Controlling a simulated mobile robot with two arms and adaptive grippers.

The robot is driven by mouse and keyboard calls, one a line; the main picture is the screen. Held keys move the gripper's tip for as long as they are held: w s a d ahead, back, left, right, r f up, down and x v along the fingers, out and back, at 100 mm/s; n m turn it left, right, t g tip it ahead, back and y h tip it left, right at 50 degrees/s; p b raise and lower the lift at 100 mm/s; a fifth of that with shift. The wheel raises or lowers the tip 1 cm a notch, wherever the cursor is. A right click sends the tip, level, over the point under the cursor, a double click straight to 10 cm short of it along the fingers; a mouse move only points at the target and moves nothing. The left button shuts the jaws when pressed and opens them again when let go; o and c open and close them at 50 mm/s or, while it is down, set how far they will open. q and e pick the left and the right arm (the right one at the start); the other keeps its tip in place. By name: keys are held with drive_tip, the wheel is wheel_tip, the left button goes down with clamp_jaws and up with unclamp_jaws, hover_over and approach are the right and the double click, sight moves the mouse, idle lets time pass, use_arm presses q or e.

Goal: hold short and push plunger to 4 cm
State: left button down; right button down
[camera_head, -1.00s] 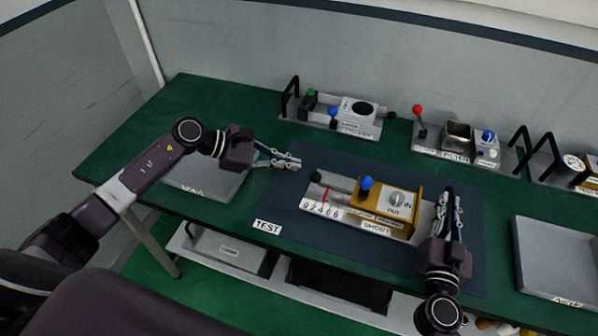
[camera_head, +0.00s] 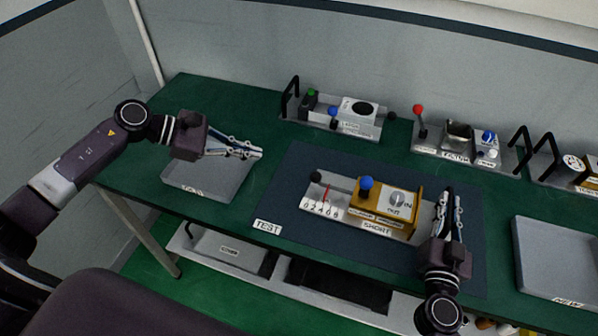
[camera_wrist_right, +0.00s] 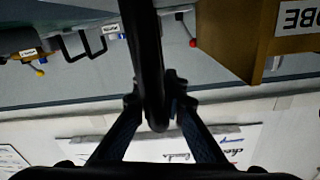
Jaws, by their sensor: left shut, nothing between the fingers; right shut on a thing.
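The short (camera_head: 385,218) is a tan box labelled SHORT on a pale base, with a blue knob (camera_head: 366,184) and an IN/OUT dial on top. Its plunger ends in a dark knob (camera_head: 316,176) at the left, above a numbered scale (camera_head: 320,209). The red pointer's exact reading is too small to tell. My right gripper (camera_head: 448,200) is shut on the black handle (camera_head: 444,192) at the short's right end; the dark bar (camera_wrist_right: 148,60) shows between its fingers in the right wrist view. My left gripper (camera_head: 258,152) is shut and empty, up and left of the plunger knob, apart from it.
The short stands on a dark mat (camera_head: 285,215) labelled TEST. A grey tray (camera_head: 205,190) lies under my left gripper, and another tray (camera_head: 555,255) stands at the right. Other devices (camera_head: 345,112) with knobs and handles line the back of the green table.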

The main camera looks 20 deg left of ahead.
drive_tip(key=shift+s+a+f, duration=0.1)
drive_tip(key=shift+a+f, duration=0.05)
drive_tip(key=shift+f, duration=0.25)
use_arm(q)
drive_tip(key=shift+s+a+r, duration=0.35)
drive_tip(key=shift+a, duration=0.15)
use_arm(e)
drive_tip(key=c, duration=2.2)
unclamp_jaws()
use_arm(q)
drive_tip(key=shift+w+f, duration=0.1)
drive_tip(key=shift+w, duration=0.05)
use_arm(e)
drive_tip(key=o, duration=0.3)
drive_tip(key=shift+w+r, duration=0.15)
drive_tip(key=shift+w, duration=0.05)
drive_tip(key=s, duration=1.2)
drive_tip(key=shift+a, duration=0.15)
